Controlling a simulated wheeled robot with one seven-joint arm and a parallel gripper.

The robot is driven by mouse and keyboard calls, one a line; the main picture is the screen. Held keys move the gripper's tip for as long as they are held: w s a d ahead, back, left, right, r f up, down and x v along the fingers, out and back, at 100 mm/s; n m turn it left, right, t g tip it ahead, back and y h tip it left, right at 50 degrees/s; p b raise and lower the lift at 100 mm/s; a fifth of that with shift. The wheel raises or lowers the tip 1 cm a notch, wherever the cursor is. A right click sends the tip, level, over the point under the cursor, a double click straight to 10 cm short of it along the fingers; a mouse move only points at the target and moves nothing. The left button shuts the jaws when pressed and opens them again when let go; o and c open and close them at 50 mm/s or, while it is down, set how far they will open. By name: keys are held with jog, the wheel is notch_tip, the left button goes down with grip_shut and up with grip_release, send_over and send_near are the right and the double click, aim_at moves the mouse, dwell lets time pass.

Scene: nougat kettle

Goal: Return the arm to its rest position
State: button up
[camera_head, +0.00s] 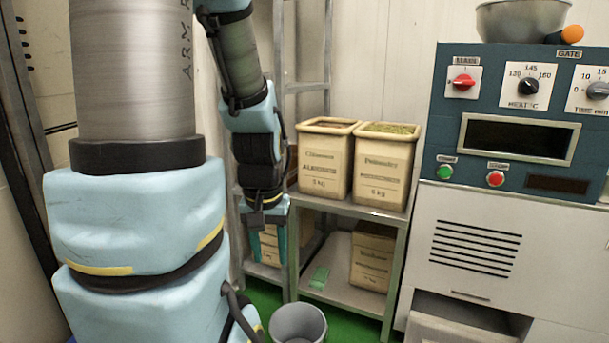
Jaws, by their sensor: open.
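My arm fills the left of the head view, with a grey column link and light blue joint covers. Its far part hangs down in front of the shelf. My gripper (269,250) is at its lower end, pointing down, with teal fingers apart and nothing visible between them but the tan stack on the shelf behind. It is left of the two bins and touches nothing that I can make out. The near arm links hide much of the left side.
Below are a box (371,262) and a green item (319,278). A grey bucket (298,322) stands on the green floor. The control cabinet (480,240), with a metal bowl (522,20) on top, is right.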

notch_tip(320, 180, up, 27)
jog(key=p, duration=2.4)
jog(key=shift+p, duration=0.35)
